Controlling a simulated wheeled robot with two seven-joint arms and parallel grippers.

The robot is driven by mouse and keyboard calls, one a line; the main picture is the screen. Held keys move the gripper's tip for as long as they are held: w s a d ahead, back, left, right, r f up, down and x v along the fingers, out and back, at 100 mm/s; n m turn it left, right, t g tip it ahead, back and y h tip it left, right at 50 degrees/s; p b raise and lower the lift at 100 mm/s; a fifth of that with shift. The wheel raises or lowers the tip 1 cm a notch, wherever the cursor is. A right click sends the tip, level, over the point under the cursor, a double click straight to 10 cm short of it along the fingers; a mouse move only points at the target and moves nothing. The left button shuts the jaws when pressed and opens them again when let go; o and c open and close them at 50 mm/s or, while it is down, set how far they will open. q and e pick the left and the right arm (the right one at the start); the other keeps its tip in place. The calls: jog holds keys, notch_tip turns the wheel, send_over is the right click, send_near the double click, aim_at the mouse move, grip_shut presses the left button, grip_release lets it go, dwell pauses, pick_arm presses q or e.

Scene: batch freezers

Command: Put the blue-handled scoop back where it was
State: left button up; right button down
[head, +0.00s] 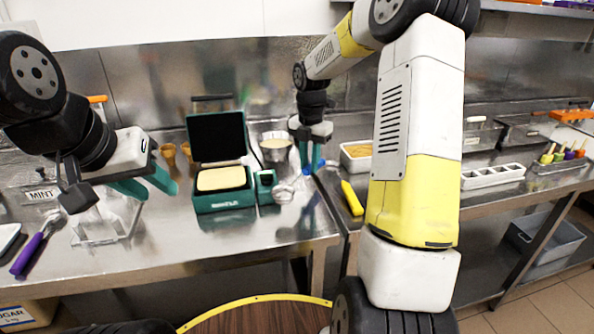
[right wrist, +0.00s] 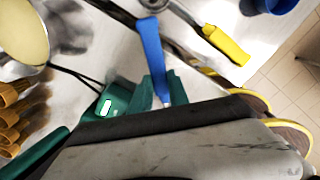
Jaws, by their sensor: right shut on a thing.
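My right gripper (head: 312,160) points down over the counter between the teal case and the white pan. It is shut on the blue-handled scoop, whose blue handle (right wrist: 150,50) stands out between the teal fingers (right wrist: 152,90) in the right wrist view. Only a little blue shows at the fingers in the head view. A shiny round metal piece (head: 284,193) lies low beside the gripper; I cannot tell whether it belongs to the scoop. My left gripper (head: 158,190) is open and empty above the left counter, near a clear tub (head: 105,228).
A teal case (head: 225,199) with raised lid and small teal display unit (head: 265,186) stand mid-counter. A metal tub (head: 275,150) is behind. A yellow-handled tool (head: 352,198) lies right. A purple-handled tool (head: 30,252) lies far left. Scoops (head: 560,155) stand in a rack far right.

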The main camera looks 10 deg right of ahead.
jog(key=shift+f, duration=2.55)
jog(key=shift+f, duration=0.15)
jog(key=c, duration=1.3)
grip_release()
jog(key=shift+o, duration=0.2)
